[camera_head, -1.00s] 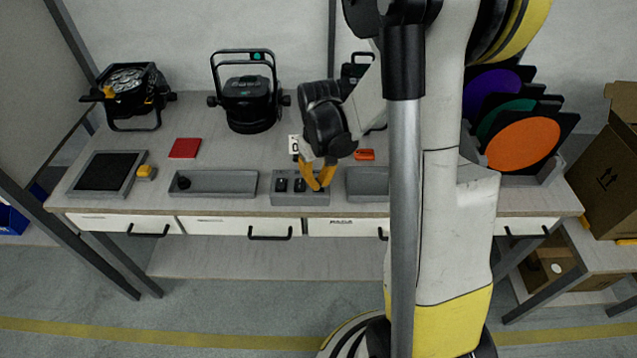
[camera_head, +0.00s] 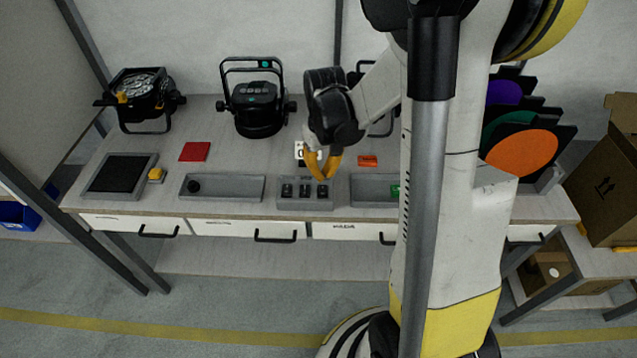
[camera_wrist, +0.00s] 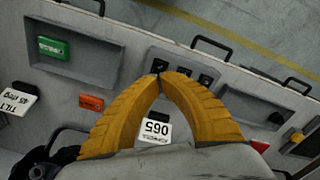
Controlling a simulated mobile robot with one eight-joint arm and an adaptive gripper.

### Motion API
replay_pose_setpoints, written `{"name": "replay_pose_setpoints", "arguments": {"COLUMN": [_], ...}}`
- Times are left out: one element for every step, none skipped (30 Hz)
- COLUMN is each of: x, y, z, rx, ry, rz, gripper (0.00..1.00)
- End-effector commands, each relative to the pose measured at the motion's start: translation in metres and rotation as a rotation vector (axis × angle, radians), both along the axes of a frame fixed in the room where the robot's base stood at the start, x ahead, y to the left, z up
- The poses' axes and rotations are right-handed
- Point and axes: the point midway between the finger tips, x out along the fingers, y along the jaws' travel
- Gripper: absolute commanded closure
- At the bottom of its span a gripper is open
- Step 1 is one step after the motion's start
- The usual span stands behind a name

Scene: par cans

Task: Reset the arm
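My gripper (camera_head: 321,177) hangs over the bench just behind and above a small grey panel with black switches (camera_head: 305,206). Its yellow fingers curve together, and their tips meet with nothing visible held between them. In the wrist view the fingertips (camera_wrist: 161,76) point toward the switch panel (camera_wrist: 180,58). A white card reading 065 (camera_wrist: 155,130) lies between and beyond the finger bases in that view. My arm reaches down from the upper right in the head view and hides part of the bench.
Two black lamps (camera_head: 145,98) (camera_head: 257,105) stand at the back; another is partly hidden behind my arm. A grey tray (camera_head: 222,197) holds a black knob. A green block (camera_wrist: 53,47) lies in another tray. Coloured filter discs (camera_head: 522,152) and a cardboard box (camera_head: 605,190) are right.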

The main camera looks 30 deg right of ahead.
Motion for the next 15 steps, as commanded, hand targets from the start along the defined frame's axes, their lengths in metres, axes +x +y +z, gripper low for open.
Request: {"name": "replay_pose_setpoints", "arguments": {"x": [0.0, 0.0, 0.0, 0.0, 0.0, 0.0, 0.0, 0.0, -0.001, -0.002, -0.003, -0.004, -0.006, -0.009, -0.012], "y": [0.0, 0.0, 0.0, 0.0, 0.0, 0.0, 0.001, 0.001, 0.003, 0.006, 0.009, 0.014, 0.019, 0.024, 0.032], "z": [0.0, 0.0, 0.0, 0.0, 0.0, 0.0, 0.001, 0.003, 0.006, 0.011, 0.016, 0.025, 0.033, 0.042, 0.055], "rx": [0.0, 0.0, 0.0, 0.0, 0.0, 0.0, 0.0, -0.001, -0.004, -0.005, -0.009, -0.014, -0.019, -0.023, -0.029], "ry": [0.0, 0.0, 0.0, 0.0, 0.0, 0.0, -0.002, -0.005, -0.012, -0.02, -0.03, -0.05, -0.067, -0.087, -0.117], "rz": [0.0, 0.0, 0.0, 0.0, 0.0, 0.0, 0.0, 0.001, 0.002, 0.003, 0.005, 0.008, 0.011, 0.014, 0.018], "gripper": [1.0, 1.0, 1.0, 1.0, 1.0, 1.0, 1.0, 1.0, 1.0, 1.0, 1.0, 1.0, 1.0, 1.0, 1.0]}}
